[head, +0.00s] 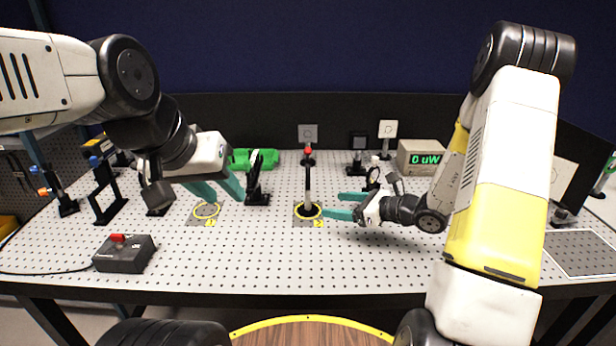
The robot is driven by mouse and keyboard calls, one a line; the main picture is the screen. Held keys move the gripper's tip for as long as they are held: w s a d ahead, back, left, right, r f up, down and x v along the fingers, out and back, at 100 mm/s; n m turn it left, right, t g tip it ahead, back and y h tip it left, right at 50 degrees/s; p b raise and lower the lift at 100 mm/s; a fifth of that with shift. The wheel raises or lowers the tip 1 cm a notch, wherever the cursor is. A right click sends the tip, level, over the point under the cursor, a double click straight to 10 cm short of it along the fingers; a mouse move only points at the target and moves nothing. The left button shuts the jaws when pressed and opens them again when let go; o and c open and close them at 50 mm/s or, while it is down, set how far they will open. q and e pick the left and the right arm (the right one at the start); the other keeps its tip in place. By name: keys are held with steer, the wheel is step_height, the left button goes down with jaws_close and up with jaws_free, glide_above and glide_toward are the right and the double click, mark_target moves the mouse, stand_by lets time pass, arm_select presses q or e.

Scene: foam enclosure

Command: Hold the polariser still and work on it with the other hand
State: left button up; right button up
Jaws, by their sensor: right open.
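I cannot tell for sure which mount is the polariser. A dark upright optic mount (256,180) with a pale face edge stands on a black base, just right of my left gripper. A slim post with a red ball on top (308,185) stands upright in a yellow-ringed marker, left of my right gripper. My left gripper (229,198) points down above the board near another yellow ring, its teal fingers apart and nothing seen between them. My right gripper (333,204) reaches left, open, its teal fingertips close to the post; contact cannot be told.
A black box with a red button (124,254) sits at the front left. Black stands (106,195) are at the left. A green object (262,158) and a power meter reading 0 uW (421,158) are at the back. The perforated board's front middle is clear (290,262).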

mark_target(311, 210)
steer(key=shift+w+a+f, duration=0.2)
steer(key=shift+w+f, duration=0.1)
steer(key=shift+x, duration=4.65)
